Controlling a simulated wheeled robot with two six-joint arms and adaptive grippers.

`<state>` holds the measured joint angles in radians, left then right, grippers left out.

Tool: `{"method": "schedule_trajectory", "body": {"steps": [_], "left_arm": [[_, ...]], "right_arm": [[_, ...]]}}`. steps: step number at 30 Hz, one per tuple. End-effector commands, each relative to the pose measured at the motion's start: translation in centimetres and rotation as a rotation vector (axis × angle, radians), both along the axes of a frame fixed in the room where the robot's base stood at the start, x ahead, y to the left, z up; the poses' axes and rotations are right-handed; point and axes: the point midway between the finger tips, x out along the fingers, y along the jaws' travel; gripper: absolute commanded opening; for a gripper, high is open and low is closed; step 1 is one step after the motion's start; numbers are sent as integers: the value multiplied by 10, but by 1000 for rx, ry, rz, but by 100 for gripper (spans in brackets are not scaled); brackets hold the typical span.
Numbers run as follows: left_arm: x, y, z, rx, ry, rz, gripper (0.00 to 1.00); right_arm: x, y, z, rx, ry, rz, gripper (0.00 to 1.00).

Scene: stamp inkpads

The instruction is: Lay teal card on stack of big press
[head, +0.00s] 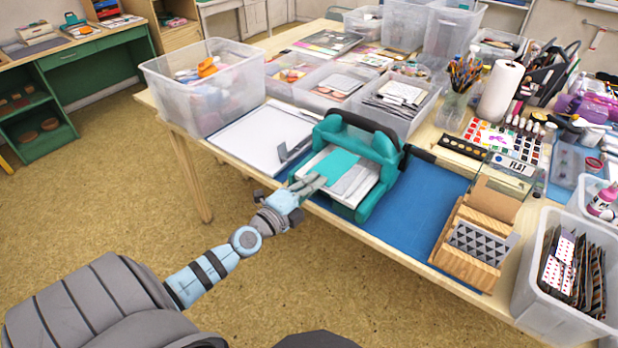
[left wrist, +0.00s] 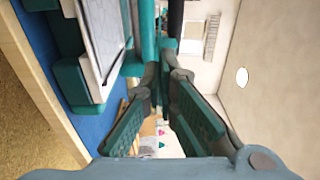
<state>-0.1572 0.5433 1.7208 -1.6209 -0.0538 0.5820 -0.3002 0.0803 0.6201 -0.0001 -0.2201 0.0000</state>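The big press (head: 384,146) is a teal frame with a dark top bar, standing on the blue mat. A stack of pale sheets (head: 352,192) lies on its bed. The teal card (head: 337,163) lies flat on top of the stack, beside a grey area. My left gripper (head: 312,184) is at the front left edge of the stack. In the left wrist view its fingers (left wrist: 166,85) are apart with nothing seen between them, and the stack (left wrist: 103,30) shows to their left. My right gripper is not in view.
A white board (head: 262,137) with a grey clip lies left of the press. Clear bins (head: 212,112) stand behind it. A wooden block holder (head: 462,262) is at right on the blue mat (head: 418,222). The mat between it and the press is bare.

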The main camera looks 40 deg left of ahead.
Motion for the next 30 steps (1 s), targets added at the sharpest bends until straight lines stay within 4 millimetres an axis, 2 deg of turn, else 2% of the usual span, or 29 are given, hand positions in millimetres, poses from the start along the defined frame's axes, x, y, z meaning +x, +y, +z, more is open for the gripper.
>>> {"method": "schedule_trajectory", "body": {"steps": [3, 5, 14, 22, 30], "left_arm": [[1, 17, -2, -3, -1, 47, 0], [1, 19, -2, -4, -2, 54, 0], [-1, 18, -3, -5, -1, 53, 0], [-1, 18, -19, -5, -1, 52, 0], [-1, 18, -17, -4, -2, 52, 0]], "right_arm": [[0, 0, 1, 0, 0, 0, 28], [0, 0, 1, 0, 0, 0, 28], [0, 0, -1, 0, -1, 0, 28], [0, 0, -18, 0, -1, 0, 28], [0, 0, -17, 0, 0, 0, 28]]}}
